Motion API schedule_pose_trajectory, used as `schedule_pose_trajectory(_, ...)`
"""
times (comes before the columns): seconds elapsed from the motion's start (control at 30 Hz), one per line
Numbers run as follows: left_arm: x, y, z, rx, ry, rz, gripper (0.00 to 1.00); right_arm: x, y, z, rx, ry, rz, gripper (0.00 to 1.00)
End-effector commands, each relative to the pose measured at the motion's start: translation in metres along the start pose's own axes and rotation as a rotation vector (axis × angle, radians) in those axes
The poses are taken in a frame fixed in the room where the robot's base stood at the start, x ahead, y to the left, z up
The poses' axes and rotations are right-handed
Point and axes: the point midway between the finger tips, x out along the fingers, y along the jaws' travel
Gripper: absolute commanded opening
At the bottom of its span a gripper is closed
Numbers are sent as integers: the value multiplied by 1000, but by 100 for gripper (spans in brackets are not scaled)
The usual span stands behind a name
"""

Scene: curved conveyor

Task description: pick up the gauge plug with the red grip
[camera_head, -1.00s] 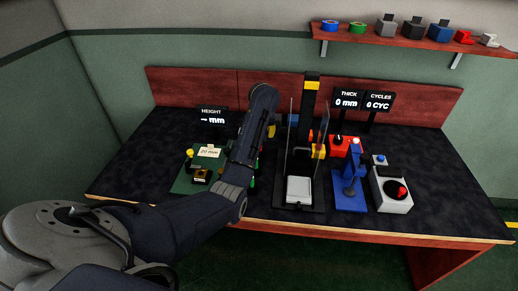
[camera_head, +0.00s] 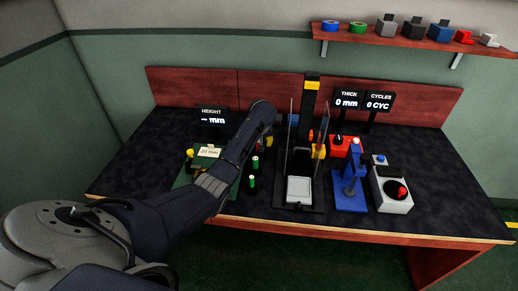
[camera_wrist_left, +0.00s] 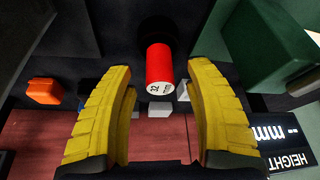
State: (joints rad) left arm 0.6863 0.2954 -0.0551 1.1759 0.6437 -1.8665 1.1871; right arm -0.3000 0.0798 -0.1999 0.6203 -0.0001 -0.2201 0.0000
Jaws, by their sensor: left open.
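The gauge plug's red grip (camera_wrist_left: 159,68) stands out in the left wrist view, a red cylinder with a white end label reading 32. A dark part lies behind the grip. My left gripper (camera_wrist_left: 160,75) is open, its yellow fingers on either side of the grip with a gap on each side. In the head view my left forearm and wrist reach over the table and largely hide the gripper and this plug. My right gripper is not in view.
Two green-gripped pieces (camera_head: 251,182) stand right of my arm. A green fixture (camera_head: 190,178) with a 20 mm label and the HEIGHT display (camera_head: 212,116) are to the left. A black stand with clear panels, a blue fixture (camera_head: 348,190) and a grey button box (camera_head: 391,191) stand right.

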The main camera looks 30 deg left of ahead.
Motion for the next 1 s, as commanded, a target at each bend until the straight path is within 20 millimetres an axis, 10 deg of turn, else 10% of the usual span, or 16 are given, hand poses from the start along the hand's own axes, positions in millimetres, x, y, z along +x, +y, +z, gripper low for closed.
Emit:
schedule_pose_trajectory(0.3, 2, 0, 0, 0, 0, -1, 53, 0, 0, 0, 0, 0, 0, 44)
schedule_pose_trajectory(0.77, 2, 0, 0, -1, 0, 0, 0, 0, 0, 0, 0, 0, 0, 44)
schedule_pose_trajectory(1.0, 1, 0, 0, -1, 1, 0, 0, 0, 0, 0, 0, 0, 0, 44)
